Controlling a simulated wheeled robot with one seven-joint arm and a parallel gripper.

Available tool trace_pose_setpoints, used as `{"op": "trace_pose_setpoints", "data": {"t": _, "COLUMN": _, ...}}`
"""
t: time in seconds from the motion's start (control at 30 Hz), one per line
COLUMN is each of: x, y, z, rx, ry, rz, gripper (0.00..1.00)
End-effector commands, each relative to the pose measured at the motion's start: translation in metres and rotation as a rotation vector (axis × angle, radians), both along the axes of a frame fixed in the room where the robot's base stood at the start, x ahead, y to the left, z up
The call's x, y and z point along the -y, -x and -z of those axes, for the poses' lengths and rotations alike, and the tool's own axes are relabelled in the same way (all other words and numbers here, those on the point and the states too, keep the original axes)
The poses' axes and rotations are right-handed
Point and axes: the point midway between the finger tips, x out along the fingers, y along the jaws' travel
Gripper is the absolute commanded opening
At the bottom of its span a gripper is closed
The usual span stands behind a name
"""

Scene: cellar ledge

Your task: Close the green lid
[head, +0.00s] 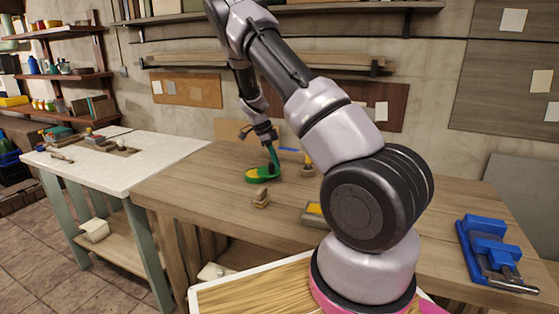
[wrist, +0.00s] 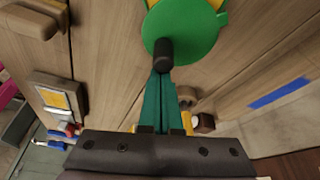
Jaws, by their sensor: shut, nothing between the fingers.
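The green lid (head: 271,173) is on a round green and yellow container on the wooden workbench. In the wrist view the lid (wrist: 195,38) is a green disc at the top of the picture with a dark upright knob (wrist: 163,52), and yellow shows beside its edge. My gripper (head: 275,165) points down at the lid, its teal fingers shut with nothing between them. In the wrist view the fingertips (wrist: 162,74) are right by the knob; I cannot tell whether they touch it. How far the lid is open is unclear.
A small wooden block (head: 261,198) lies in front of the container. A blue vise (head: 490,250) sits at the far right. A white-topped table (head: 120,165) stands left.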

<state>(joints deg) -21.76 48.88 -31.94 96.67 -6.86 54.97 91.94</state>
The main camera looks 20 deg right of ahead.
Motion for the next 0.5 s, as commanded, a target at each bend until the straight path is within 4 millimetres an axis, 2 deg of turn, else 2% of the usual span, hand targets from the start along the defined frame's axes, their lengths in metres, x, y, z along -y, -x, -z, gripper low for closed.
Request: {"op": "trace_pose_setpoints", "data": {"t": 0.5, "x": -0.040, "y": 0.002, "z": 0.000, "rx": 0.001, "ry": 0.001, "rz": 0.490, "gripper": 0.00}}
